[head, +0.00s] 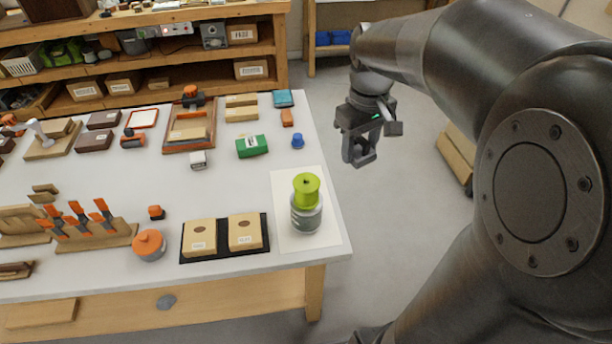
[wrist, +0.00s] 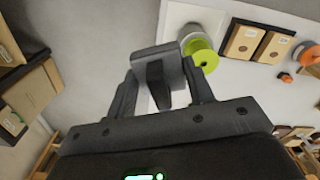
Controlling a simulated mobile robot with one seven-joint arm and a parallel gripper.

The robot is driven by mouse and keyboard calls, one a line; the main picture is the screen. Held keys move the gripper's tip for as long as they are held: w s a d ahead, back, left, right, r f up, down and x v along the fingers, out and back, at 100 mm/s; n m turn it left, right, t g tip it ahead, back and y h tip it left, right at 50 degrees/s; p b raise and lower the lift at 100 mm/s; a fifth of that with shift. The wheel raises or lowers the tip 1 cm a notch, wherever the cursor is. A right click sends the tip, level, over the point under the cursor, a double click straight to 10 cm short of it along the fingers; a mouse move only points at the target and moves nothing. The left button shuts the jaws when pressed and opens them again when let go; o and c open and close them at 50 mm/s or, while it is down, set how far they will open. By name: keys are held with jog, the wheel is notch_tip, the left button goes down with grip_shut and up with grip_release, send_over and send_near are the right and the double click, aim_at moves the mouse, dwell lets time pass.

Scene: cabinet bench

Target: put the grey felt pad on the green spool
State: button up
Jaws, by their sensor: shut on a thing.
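The green spool (head: 306,188) stands upright on top of a grey and white labelled can, on a white sheet at the right end of the bench. The spool also shows in the wrist view (wrist: 203,56), just right of the fingers. My gripper (head: 359,152) is in the air beyond the bench's right edge, to the right of and farther back than the spool. It is shut on a grey piece (wrist: 155,58) that looks like the grey felt pad, seen between the fingertips in the wrist view. The fingers partly hide this piece.
The can (head: 306,216) supports the spool. To its left lies a black tray (head: 225,253) with two tan boxes. Bare floor lies right of the bench.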

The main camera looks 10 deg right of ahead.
send_over(307, 182)
notch_tip(307, 182, down, 7)
jog(key=shift+r, duration=0.2)
jog(key=shift+a+f, duration=0.1)
jog(key=shift+f, duration=1.95)
jog(key=shift+f, duration=0.15)
jog(key=o, duration=1)
jog(key=shift+c, duration=0.2)
